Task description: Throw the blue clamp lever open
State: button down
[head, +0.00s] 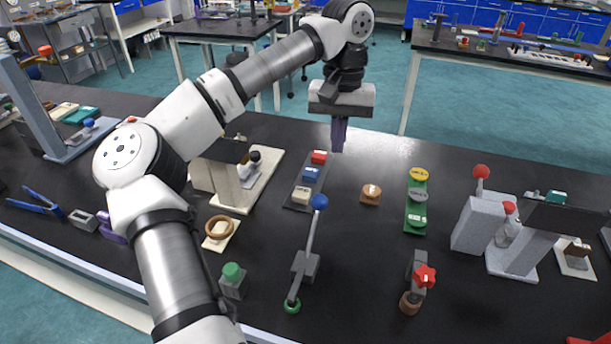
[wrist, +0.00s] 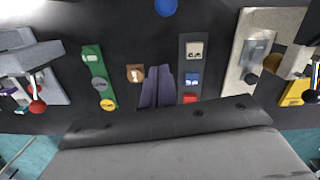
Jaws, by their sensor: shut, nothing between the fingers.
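The clamp lever is a thin grey arm with a blue ball knob (head: 320,202) at its top end. It rises at a slant from a small grey block (head: 305,265), with a green ring (head: 291,306) at its lower end. In the wrist view, the blue knob (wrist: 166,6) shows at the top edge, cut off. My gripper (head: 338,149) points down above the bench, behind the lever and apart from it. Its purple fingers are together and empty, and they show in the wrist view (wrist: 157,88) too. The wrist view does not show the lever's arm.
A tray of red, blue and beige buttons (head: 297,207) lies left of the knob. A brown block (head: 371,193) and a green strip (head: 416,222) lie to the right. A red star knob (head: 425,276) and a green-capped block (head: 232,275) stand nearer the front. Bare black bench lies between them.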

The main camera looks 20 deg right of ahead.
jog(key=shift+w+a+f+y, duration=0.1)
jog(key=shift+w+a+y, duration=0.4)
jog(key=shift+w+a, duration=0.15)
jog(key=shift+s, duration=0.1)
jog(key=s+a+f+p, duration=0.2)
jog(key=s+f+p, duration=0.2)
jog(key=f, duration=0.4)
jog(key=shift+a, duration=0.3)
jog(key=shift+f, duration=0.1)
